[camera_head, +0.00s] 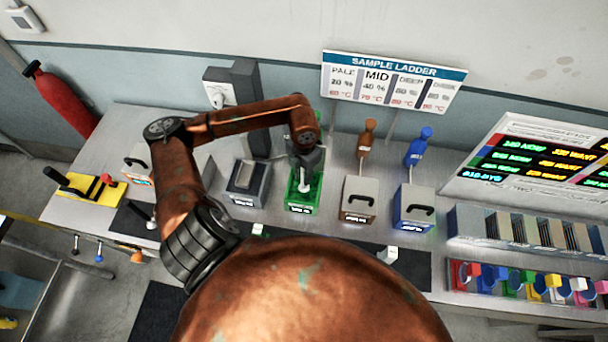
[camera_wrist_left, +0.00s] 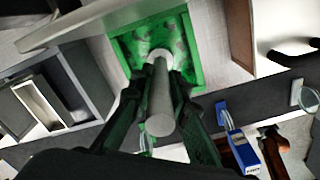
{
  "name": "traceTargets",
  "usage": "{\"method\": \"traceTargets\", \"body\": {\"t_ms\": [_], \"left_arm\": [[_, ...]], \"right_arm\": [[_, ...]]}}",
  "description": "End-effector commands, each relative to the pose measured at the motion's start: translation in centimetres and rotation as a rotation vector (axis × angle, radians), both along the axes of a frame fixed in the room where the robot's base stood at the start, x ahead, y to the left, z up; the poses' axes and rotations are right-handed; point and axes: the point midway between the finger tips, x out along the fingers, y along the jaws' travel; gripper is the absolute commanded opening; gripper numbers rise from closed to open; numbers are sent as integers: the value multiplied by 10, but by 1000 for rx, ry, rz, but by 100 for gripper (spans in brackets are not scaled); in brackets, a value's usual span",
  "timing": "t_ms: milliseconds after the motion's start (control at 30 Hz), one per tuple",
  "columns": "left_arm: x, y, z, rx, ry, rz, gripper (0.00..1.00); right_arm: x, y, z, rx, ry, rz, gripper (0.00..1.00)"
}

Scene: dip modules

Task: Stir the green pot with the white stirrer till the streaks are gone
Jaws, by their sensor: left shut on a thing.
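The green pot (camera_head: 302,203) stands on the bench near the middle, with a label on its front. It also shows in the left wrist view (camera_wrist_left: 196,72), where dark mottled patches show on its green inside. The white stirrer (camera_wrist_left: 161,108) stands with its lower end in the pot. My left gripper (camera_wrist_left: 163,80) is shut on the stirrer's shaft, its fingers on either side, above the pot. In the head view the left gripper (camera_head: 306,165) hangs over the pot and hides part of it and of the stirrer. My right gripper is in neither view.
A grey box (camera_head: 250,186) stands close on the left. The sample ladder sign (camera_head: 392,82) is at the back.

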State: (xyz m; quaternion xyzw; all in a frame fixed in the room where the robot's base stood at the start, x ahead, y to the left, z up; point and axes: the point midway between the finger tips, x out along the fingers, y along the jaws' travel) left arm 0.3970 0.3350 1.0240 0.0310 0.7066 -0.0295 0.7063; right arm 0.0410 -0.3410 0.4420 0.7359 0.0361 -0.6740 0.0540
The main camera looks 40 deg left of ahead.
Motion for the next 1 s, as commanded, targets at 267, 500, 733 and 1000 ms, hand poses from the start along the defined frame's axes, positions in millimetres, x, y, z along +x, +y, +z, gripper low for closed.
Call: {"method": "traceTargets", "body": {"t_ms": [267, 500, 733, 1000], "left_arm": [[1, 0, 1, 0, -1, 0, 0], [9, -1, 0, 1, -3, -1, 0], [22, -1, 0, 0, -2, 0, 0], [31, -2, 1, 0, 0, 0, 0]], "right_arm": [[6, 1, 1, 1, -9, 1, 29], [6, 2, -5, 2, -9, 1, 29], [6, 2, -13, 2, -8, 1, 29], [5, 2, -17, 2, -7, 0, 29]]}}
